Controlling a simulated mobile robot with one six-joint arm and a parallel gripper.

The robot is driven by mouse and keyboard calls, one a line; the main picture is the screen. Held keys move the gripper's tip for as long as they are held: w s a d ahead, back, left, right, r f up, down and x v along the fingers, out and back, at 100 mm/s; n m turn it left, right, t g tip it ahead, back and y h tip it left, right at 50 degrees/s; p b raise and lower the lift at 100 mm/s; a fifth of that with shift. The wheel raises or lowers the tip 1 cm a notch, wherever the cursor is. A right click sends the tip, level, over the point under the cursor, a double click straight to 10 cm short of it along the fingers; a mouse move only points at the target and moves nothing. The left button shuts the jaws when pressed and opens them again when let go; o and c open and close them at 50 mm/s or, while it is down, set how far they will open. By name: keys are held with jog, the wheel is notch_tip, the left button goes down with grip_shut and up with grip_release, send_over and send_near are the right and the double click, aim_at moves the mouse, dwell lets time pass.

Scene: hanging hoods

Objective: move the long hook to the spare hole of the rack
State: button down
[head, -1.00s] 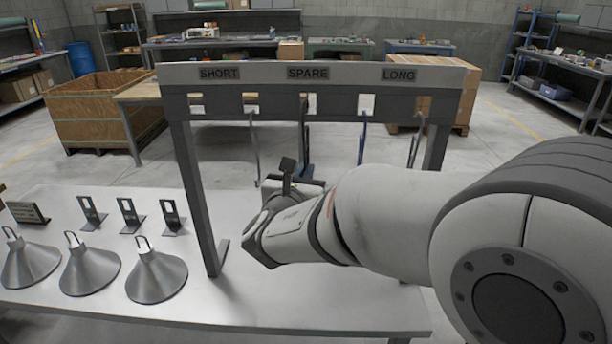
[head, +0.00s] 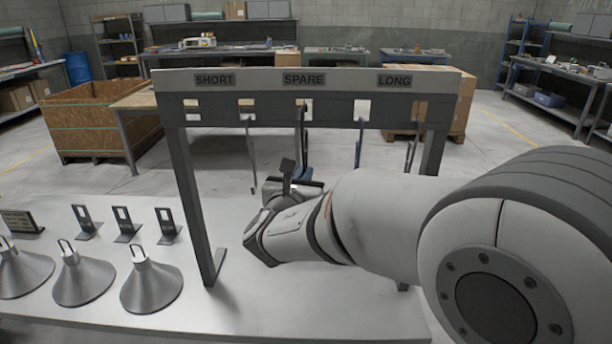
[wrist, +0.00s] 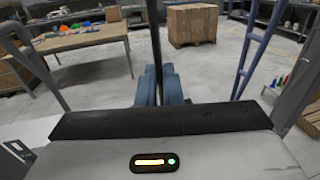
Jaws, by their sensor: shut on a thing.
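The rack (head: 350,76) stands on the table, with SHORT, SPARE and LONG labels above a row of square holes. My gripper (wrist: 159,84) has blue fingers, shut on a dark upright hook shank (wrist: 156,40). In the head view this held hook (head: 302,128) stands under the SPARE label, its top close to the hole there. I cannot tell whether its tip is in the hole. My wrist hides its lower part. A blue hook (head: 359,142) hangs right of it, also seen in the wrist view (wrist: 256,45). Grey hooks hang at left (head: 251,155) and far right (head: 411,145).
Several metal cone hoods (head: 150,285) with top loops stand on the table (head: 230,318) at left, near several slotted upright brackets (head: 168,226). The rack's left leg (head: 195,200) is close to my wrist. Open floor lies behind the rack.

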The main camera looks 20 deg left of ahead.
jog(key=shift+f+b, duration=1.2)
jog(key=shift+b, duration=0.05)
jog(key=c, duration=1.5)
grip_release()
jog(key=shift+s, duration=0.1)
